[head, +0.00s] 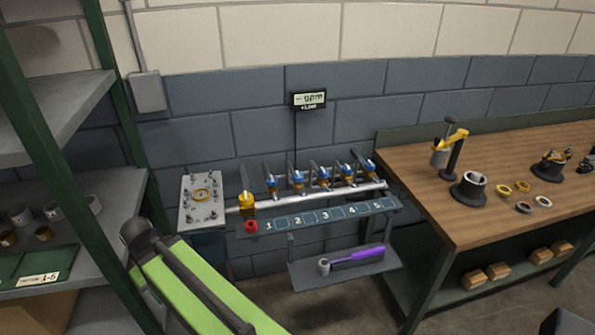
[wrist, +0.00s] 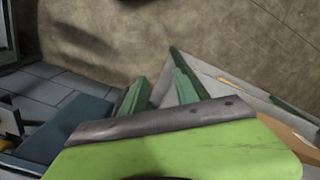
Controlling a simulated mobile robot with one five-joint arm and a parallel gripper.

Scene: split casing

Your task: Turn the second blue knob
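A row of blue knobs sits on a silver pipe (head: 335,193) low on the wall in the head view. The second blue knob from the left (head: 298,177) stands above the plate numbered 1 to 5 (head: 384,206). The first blue knob (head: 271,181) is just left of it and the third (head: 323,174) just right. In the wrist view, my gripper (wrist: 160,85) shows two green fingers spread apart, with nothing seen between them. It is apart from the knobs. I cannot make out its fingers in the head view, where my light green arm is at the lower left.
A yellow valve (head: 246,202) and a red cap (head: 251,225) are left of the knobs. A purple-handled tool (head: 355,256) lies on a low shelf (head: 303,278). A wooden workbench (head: 500,228) stands right, a shelf rack (head: 70,115) left. A small display (head: 309,100) hangs above.

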